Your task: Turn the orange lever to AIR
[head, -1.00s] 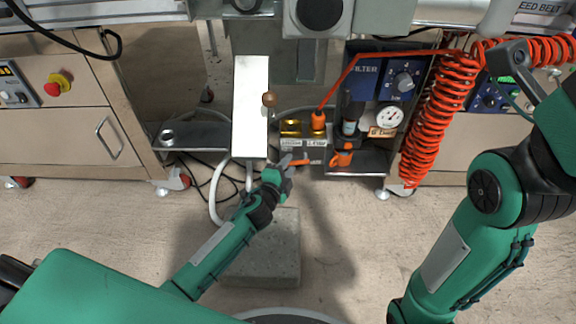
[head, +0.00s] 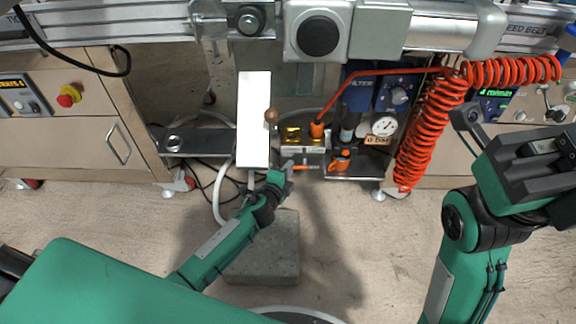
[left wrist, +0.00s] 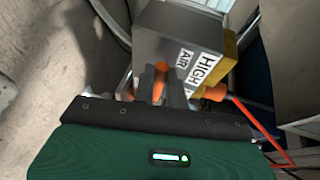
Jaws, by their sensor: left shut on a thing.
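The orange lever (head: 306,167) shows as a small orange strip below the brass valve block (head: 291,134) in the head view. My left gripper (head: 287,170) is beside the lever's left end. In the left wrist view the lever (left wrist: 161,72) stands up between the fingers of my left gripper (left wrist: 158,88), which is shut on it. A white label (left wrist: 197,68) reading HIGH and AIR is on the block just right of the fingers. The fingers hide part of the lever. My right gripper (head: 470,118) is at the right, apart from the valve; its jaw opening is unclear.
A coiled orange hose (head: 430,130), a gauge (head: 385,126) and a filter unit are to the right. A concrete block (head: 265,255) lies on the floor below my left arm.

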